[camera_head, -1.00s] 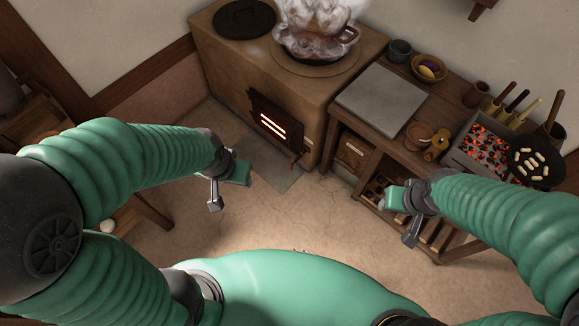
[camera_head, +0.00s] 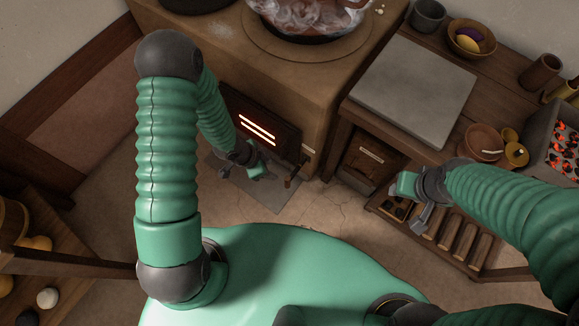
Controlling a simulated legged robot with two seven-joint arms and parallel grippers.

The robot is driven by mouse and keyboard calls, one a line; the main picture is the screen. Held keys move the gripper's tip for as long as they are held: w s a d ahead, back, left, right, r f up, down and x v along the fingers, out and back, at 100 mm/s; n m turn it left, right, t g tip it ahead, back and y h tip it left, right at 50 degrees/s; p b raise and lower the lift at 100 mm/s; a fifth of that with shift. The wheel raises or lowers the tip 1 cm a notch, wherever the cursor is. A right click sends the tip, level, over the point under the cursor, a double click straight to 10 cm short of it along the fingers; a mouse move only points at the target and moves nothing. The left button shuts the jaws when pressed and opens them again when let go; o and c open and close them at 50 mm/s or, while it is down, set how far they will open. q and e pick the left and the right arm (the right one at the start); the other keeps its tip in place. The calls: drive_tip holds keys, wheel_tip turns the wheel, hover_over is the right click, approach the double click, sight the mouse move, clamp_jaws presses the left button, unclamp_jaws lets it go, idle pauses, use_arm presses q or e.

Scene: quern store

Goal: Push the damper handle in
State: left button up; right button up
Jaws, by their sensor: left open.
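A small reddish-brown handle (camera_head: 293,179), which looks like the damper handle, sticks out low on the stove front, right of the fire door (camera_head: 262,124). A pale fitting (camera_head: 309,150) shows on the stove just above it. My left gripper (camera_head: 255,172) is open and empty, just left of the handle and in front of the door's lower edge. A gap shows between it and the handle. Its exact distance from the stove is hard to judge. My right gripper (camera_head: 412,203) appears open and empty, in front of the wooden bench (camera_head: 345,137).
The clay stove (camera_head: 300,85) bears a steaming pot (camera_head: 315,14). The bench holds a grey slab (camera_head: 413,93), bowls (camera_head: 484,141) and a brazier of hot coals (camera_head: 560,140). A low shelf (camera_head: 455,240) sits under it. A wooden stand (camera_head: 60,262) is at left.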

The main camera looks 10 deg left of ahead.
use_arm(q)
drive_tip(key=b+x, duration=0.8)
drive_tip(key=x, duration=0.7)
drive_tip(key=shift+s+d+f, duration=0.1)
drive_tip(key=shift+d+f, duration=0.1)
drive_tip(key=shift+f, duration=0.15)
drive_tip(key=shift+d+f, duration=0.15)
drive_tip(key=shift+d, duration=0.05)
use_arm(e)
wheel_tip(320, 180, down, 8)
drive_tip(key=d, duration=0.1)
drive_tip(key=shift+s, duration=0.35)
use_arm(q)
drive_tip(key=shift+a, duration=0.1)
drive_tip(key=shift+c, duration=1)
drive_tip(key=c, duration=0.7)
clamp_jaws()
